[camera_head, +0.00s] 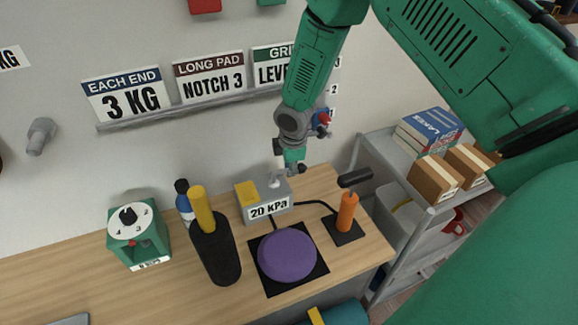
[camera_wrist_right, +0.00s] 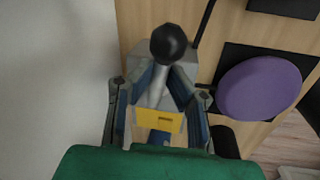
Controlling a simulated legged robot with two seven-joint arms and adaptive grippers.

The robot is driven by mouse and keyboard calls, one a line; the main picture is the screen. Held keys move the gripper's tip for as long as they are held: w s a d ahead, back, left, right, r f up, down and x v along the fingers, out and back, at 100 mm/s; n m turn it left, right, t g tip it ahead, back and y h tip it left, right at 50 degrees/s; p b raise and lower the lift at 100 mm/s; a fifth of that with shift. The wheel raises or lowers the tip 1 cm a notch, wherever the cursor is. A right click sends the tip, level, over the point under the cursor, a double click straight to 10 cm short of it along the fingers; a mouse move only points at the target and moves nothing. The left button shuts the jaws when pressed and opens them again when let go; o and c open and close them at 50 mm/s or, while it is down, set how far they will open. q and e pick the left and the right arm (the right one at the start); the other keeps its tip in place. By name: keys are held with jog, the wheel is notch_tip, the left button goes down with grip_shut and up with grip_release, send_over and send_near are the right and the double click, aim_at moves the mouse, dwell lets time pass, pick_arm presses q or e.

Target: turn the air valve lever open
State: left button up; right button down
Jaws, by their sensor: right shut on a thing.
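The air valve is a grey box (camera_head: 265,204) labelled "20 kPa", with a yellow block (camera_head: 246,191) on top, standing at the back of the wooden desk. Its lever (camera_wrist_right: 158,90) is a pale grey rod with a black ball knob (camera_wrist_right: 168,44) in the right wrist view. My right gripper (camera_wrist_right: 164,88) is shut on the lever, a finger on each side below the knob. In the head view my right gripper (camera_head: 286,168) comes down from above onto the box, and hides most of the lever. My left gripper is not in view.
A purple round pad (camera_head: 288,256) on a black mat lies in front of the box. An orange-handled tool (camera_head: 347,212) stands to its right. A black cylinder with a yellow rod (camera_head: 214,250) and a green dial box (camera_head: 138,238) stand left. Shelves with boxes (camera_head: 436,178) are beyond the desk.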

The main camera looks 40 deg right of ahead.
jog(key=shift+w+d+r, duration=0.15)
jog(key=shift+w+r, duration=0.15)
jog(key=shift+w, duration=0.05)
jog(key=c, duration=1.6)
grip_release()
jog(key=shift+o, duration=0.2)
jog(key=shift+s, duration=0.25)
jog(key=shift+f, duration=0.1)
notch_tip(320, 180, up, 12)
jog(key=s, duration=0.2)
jog(key=shift+a+f, duration=0.15)
jog(key=shift+a, duration=0.3)
